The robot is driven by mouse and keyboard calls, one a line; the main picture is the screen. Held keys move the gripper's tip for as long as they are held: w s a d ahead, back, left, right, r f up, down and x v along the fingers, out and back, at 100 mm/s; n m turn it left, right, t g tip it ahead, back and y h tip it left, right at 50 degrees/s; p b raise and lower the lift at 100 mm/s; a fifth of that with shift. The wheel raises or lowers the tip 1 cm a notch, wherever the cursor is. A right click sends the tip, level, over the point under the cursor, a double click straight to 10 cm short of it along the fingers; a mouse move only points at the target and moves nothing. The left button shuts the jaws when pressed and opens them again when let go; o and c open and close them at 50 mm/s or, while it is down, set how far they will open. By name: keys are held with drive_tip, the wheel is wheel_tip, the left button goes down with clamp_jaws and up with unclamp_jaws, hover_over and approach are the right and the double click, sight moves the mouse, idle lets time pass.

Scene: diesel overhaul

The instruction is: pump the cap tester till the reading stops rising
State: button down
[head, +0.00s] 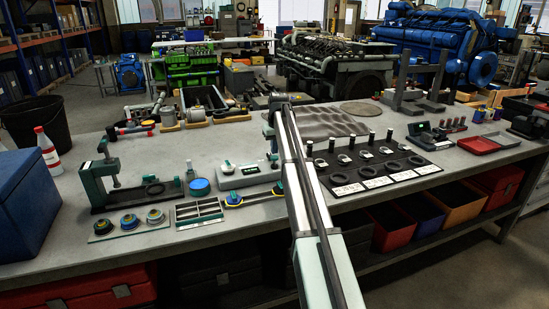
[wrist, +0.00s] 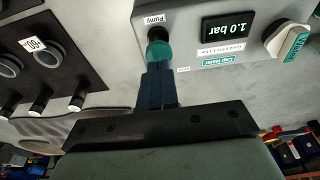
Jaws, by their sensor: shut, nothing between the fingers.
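The pump plunger (wrist: 157,48), beside the "Pump" label, has a teal part and a dark end. My gripper (wrist: 158,70) is shut and empty, its blue fingertips at the plunger; I cannot tell whether they touch or press it. A cream knob with a teal stripe (wrist: 288,40) sits at the tester's other end. In the head view the tester (head: 245,178) stands on the bench, partly behind my arm.
A black board with rings and pegs (head: 370,160) lies right of the tester. A green press (head: 105,175), a slotted tray (head: 200,212) and several caps (head: 130,222) lie to the left. A red tray (head: 480,145) is at far right.

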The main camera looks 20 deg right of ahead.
sight(275, 157)
drive_tip(key=shift+f, duration=0.2)
drive_tip(key=shift+f, duration=1.65)
drive_tip(key=shift+r, duration=1.85)
drive_tip(key=shift+r, duration=2.5)
drive_tip(key=shift+r, duration=0.1)
drive_tip(key=shift+r, duration=1.9)
